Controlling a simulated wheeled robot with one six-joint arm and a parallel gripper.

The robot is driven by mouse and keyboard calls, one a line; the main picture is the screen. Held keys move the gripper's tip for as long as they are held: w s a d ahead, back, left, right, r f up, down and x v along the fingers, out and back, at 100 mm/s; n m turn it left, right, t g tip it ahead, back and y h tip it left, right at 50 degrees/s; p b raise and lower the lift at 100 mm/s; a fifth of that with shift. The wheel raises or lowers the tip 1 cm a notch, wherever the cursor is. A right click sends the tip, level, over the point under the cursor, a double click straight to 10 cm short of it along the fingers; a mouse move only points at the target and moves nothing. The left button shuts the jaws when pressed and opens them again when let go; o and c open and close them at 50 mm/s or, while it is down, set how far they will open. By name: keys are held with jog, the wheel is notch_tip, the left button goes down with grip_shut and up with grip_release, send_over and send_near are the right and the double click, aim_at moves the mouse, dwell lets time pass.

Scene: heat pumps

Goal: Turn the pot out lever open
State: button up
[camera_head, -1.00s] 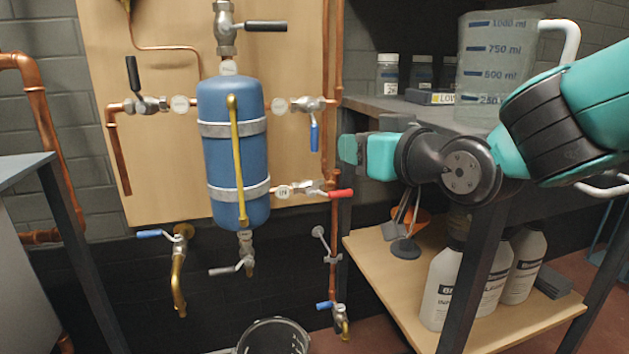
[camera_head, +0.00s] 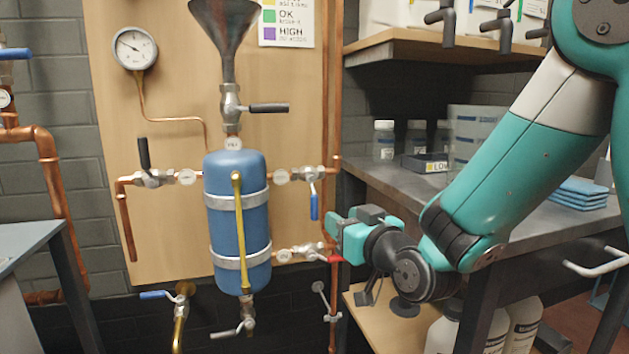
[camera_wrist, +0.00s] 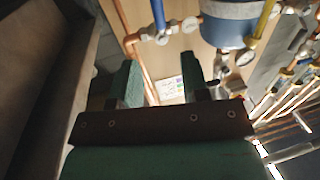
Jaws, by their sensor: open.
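The blue pot (camera_head: 238,215) is strapped upright to the wooden board, with several lever valves around it. I cannot read which tag says pot out. The upper right valve has a blue lever (camera_head: 314,205) hanging down. The lower right valve has a red lever (camera_head: 322,259) pointing right. The left valve's black lever (camera_head: 143,153) stands up, and the bottom valve's grey lever (camera_head: 225,333) points left. My gripper (camera_head: 336,233) is open and empty, right of the pot, close to the red lever in the picture. In the wrist view its fingers (camera_wrist: 160,82) are apart; the pot (camera_wrist: 228,28) is beyond them.
A funnel (camera_head: 224,35) and a black-handled valve (camera_head: 268,108) stand above the pot. A vertical copper pipe (camera_head: 336,110) runs beside my gripper. A grey workbench (camera_head: 385,185) with bottles is at right, and a blue-grey table (camera_head: 25,242) at left.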

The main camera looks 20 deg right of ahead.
aim_at(316, 203)
jog(key=w+p, duration=0.2)
jog(key=w, duration=0.1)
jog(key=w+a+p, duration=0.1)
jog(key=w+p, duration=0.2)
jog(key=w, duration=0.1)
jog(key=w+a+p, duration=0.1)
jog(key=w+p, duration=0.2)
jog(key=shift+w+r, duration=0.1)
jog(key=shift+w, duration=0.3)
jog(key=shift+w+a, duration=0.15)
jog(key=shift+w, duration=0.25)
grip_shut()
